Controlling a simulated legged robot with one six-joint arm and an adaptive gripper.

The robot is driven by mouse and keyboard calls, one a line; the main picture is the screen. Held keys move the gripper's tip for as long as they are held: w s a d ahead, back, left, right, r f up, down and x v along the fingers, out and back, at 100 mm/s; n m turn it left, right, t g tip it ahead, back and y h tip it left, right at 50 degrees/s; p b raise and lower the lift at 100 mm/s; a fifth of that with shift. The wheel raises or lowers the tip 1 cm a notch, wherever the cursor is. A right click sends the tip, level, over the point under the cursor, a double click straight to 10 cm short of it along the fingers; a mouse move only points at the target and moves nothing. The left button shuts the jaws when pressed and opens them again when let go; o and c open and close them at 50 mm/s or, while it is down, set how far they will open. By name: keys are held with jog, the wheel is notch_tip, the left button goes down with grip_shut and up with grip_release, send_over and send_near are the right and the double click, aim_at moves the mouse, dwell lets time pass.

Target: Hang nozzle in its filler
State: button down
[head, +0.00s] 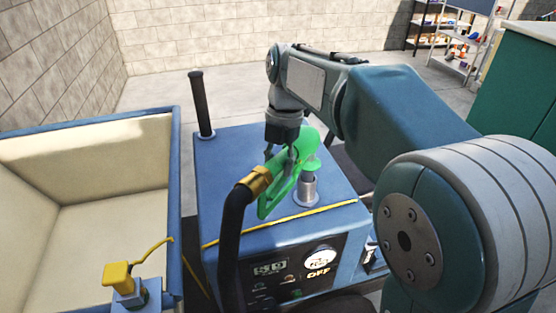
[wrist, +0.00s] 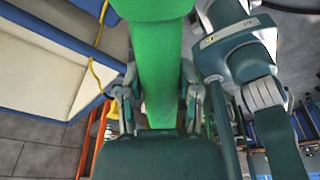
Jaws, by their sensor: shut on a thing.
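The green fuel nozzle (head: 302,145) is in my gripper (head: 281,153), above the top of the blue fuel unit. In the wrist view the two fingers of my gripper (wrist: 157,100) close on both sides of the green nozzle body (wrist: 156,62). A brass coupling (head: 260,181) joins the nozzle to a black hose (head: 232,235). The silver filler neck (head: 306,192) stands on the unit's top, directly below the nozzle's round green collar. The nozzle's spout end is hidden at the neck; I cannot tell how deep it sits.
The blue unit (head: 228,160) has a front panel with a gauge and a black post (head: 201,105) at its back left. An open blue container with a cream inside (head: 105,205) stands left, with a yellow-capped fitting (head: 118,275) at its near edge. Shelves (head: 455,48) stand far right.

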aim_at(279, 181)
jog(key=shift+f, duration=2)
jog(key=shift+c, duration=1.1)
grip_release()
jog(key=r, duration=0.4)
jog(key=w+r, duration=0.1)
jog(key=r, duration=0.2)
jog(key=w+d+r, duration=0.1)
jog(key=r, duration=0.3)
jog(key=shift+d+r, duration=0.1)
jog(key=shift+r, duration=0.2)
